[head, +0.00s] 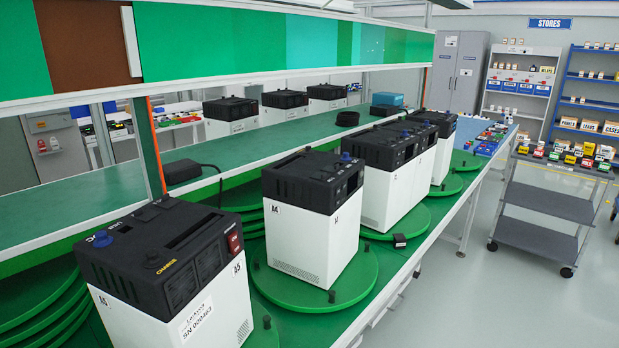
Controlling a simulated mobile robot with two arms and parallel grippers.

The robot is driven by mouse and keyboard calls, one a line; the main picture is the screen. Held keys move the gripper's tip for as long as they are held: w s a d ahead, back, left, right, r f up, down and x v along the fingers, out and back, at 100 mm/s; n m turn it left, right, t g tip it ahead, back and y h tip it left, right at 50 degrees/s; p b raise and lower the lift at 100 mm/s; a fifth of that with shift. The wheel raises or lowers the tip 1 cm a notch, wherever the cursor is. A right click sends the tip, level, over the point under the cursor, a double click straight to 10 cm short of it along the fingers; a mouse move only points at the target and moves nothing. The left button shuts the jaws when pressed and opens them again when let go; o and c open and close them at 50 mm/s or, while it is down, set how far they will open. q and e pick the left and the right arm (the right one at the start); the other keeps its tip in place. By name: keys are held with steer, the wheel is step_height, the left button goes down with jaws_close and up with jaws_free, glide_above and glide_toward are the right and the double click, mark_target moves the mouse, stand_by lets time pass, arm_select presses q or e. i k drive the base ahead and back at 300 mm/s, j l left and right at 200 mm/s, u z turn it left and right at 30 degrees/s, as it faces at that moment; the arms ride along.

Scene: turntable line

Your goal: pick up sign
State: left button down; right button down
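A blue sign (550,23) with white STORES lettering is on the far back wall, above the shelves. Small labels reading A5 and A4 are on the white-and-black units; I cannot tell whether any is the task's sign. The A4 unit (310,220) stands on a green turntable (350,285). Neither of my grippers is in view.
More units (390,175) stand in a row along the green bench. A small black block (400,241) lies near the bench edge. A grey cart (545,205) holding coloured boxes stands on the right. The grey floor (490,300) is clear in front of it.

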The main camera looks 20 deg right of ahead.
mark_target(587, 164)
steer(key=i+l+z, duration=0.2)
steer(key=l+z, duration=0.25)
steer(key=i+l+z, duration=0.3)
steer(key=z, duration=0.15)
steer(key=i+l+z, duration=0.3)
steer(key=z, duration=0.15)
steer(key=i+l+z, duration=0.15)
steer(key=i+z, duration=0.2)
steer(key=z, duration=0.15)
steer(key=i+l+z, duration=0.1)
steer(key=i, duration=3)
